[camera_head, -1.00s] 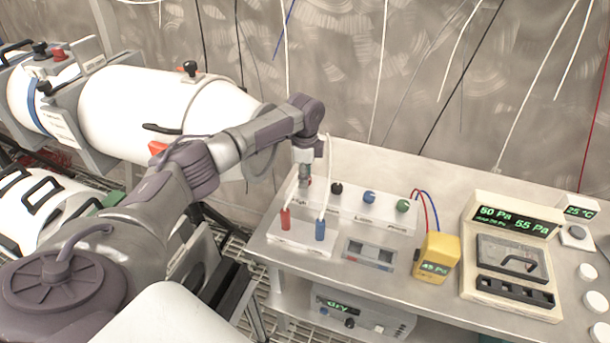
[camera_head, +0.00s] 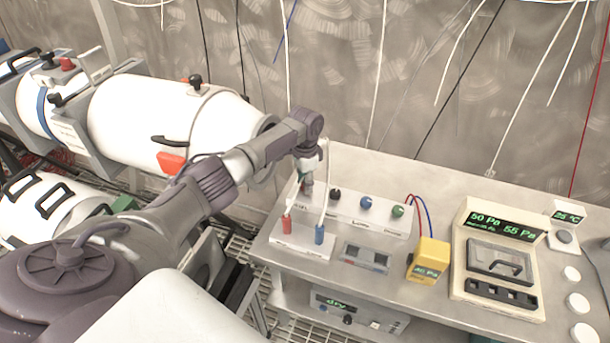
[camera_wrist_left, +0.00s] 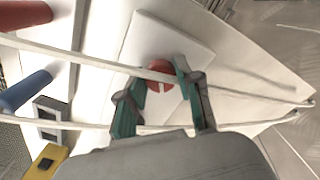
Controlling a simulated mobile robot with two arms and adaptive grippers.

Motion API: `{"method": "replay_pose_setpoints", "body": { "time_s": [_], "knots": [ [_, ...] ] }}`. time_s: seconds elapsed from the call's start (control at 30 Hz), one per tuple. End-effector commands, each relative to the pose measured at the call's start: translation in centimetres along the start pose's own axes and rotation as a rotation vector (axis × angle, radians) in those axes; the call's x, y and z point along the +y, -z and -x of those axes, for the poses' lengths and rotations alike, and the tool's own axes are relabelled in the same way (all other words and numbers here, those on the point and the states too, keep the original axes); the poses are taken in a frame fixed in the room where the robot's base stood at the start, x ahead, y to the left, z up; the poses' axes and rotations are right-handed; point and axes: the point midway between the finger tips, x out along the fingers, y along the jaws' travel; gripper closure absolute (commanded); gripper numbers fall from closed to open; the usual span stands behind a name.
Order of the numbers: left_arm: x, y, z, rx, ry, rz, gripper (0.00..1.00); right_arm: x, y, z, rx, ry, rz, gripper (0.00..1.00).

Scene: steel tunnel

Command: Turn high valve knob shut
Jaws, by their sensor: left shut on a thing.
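The white valve panel (camera_head: 349,215) stands on the steel bench with a row of coloured knobs. The red knob (camera_wrist_left: 158,86) at its left end is the one at my left gripper (camera_head: 306,183). In the left wrist view the green-padded fingers of my left gripper (camera_wrist_left: 161,78) are shut on the red knob, one on each side, with a white cable crossing in front. The head view shows the arm reaching down to that end of the panel, mostly hiding the knob. My right gripper is not in view.
A black knob (camera_head: 335,194), a blue knob (camera_head: 366,202) and a green knob (camera_head: 397,211) follow along the panel. Red and blue plugs with white cables stand in front. A yellow meter (camera_head: 428,259) and a large gauge unit (camera_head: 500,260) are to the right.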

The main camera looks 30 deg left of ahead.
Motion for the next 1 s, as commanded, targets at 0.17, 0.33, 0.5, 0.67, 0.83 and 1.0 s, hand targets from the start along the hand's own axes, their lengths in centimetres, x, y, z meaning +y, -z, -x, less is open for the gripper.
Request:
{"method": "replay_pose_setpoints", "body": {
  "time_s": [0.17, 0.33, 0.5, 0.67, 0.83, 1.0],
  "knots": [
    [0.1, 0.1, 0.4, 0.000, -0.002, 0.168, 1.00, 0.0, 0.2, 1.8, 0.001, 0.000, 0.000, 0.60],
    [0.2, 0.1, 0.3, 0.000, -0.002, 0.330, 1.00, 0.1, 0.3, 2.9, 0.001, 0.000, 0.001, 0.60],
    [0.2, 0.1, 0.3, 0.001, -0.001, 0.491, 1.00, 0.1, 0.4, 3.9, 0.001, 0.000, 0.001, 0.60],
    [0.2, 0.1, 0.3, 0.001, -0.001, 0.640, 1.00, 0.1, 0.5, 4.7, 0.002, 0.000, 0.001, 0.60],
    [0.2, 0.1, 0.2, 0.002, -0.001, 0.781, 1.00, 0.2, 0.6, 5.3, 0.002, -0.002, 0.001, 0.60],
    [0.2, 0.2, 0.2, 0.002, 0.000, 0.893, 1.00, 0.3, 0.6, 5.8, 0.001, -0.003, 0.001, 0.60]
  ]
}}
